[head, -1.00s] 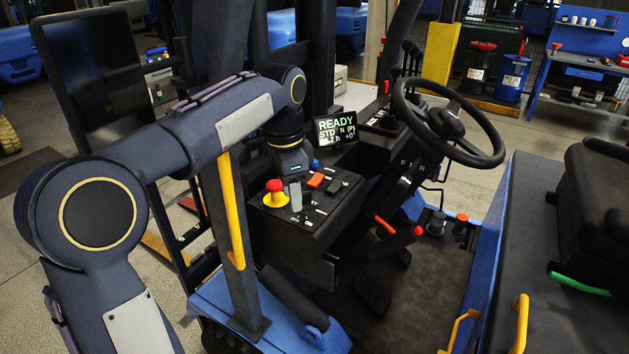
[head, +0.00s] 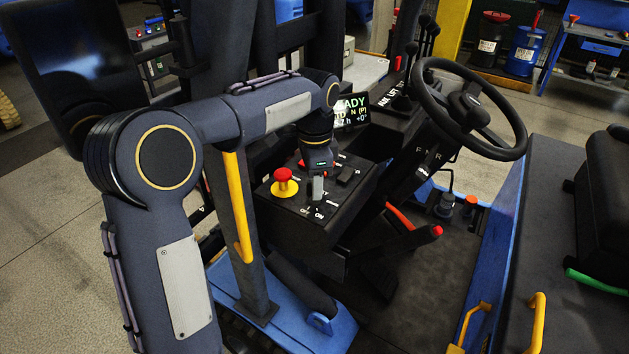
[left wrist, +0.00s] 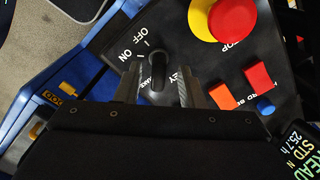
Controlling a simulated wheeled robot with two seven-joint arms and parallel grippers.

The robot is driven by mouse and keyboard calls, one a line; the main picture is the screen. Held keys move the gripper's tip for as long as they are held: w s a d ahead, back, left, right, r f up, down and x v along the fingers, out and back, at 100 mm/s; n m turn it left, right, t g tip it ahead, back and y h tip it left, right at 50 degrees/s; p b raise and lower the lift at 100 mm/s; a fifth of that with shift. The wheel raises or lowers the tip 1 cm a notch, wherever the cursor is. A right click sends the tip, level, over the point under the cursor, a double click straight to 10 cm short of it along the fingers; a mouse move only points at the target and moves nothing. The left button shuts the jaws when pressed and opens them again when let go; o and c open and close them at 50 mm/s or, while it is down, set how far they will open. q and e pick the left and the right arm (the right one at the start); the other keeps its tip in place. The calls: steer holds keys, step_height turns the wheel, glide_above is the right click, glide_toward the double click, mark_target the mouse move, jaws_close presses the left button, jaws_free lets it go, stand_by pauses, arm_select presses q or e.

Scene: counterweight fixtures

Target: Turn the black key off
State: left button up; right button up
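The black key (left wrist: 158,68) stands on a dark panel (left wrist: 255,45) with white OFF, ON and KEY lettering, in the left wrist view. My left gripper (left wrist: 157,88) is open, with one grey finger on each side of the key. A gap shows between the key and each finger. In the head view, my left gripper (head: 317,188) points down at the panel, and its fingers hide most or all of the key. Which mark the key points to is hard to tell. My right gripper is not in view.
A red stop button (head: 284,175) on a yellow collar stands close beside the gripper. The display (head: 351,108) and steering wheel (head: 470,105) are behind.

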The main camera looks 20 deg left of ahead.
arm_select(q)
steer(key=shift+s+f, duration=0.1)
steer(key=shift+f, duration=0.2)
jaws_close()
steer(key=n, duration=0.4)
steer(key=shift+n, duration=2.5)
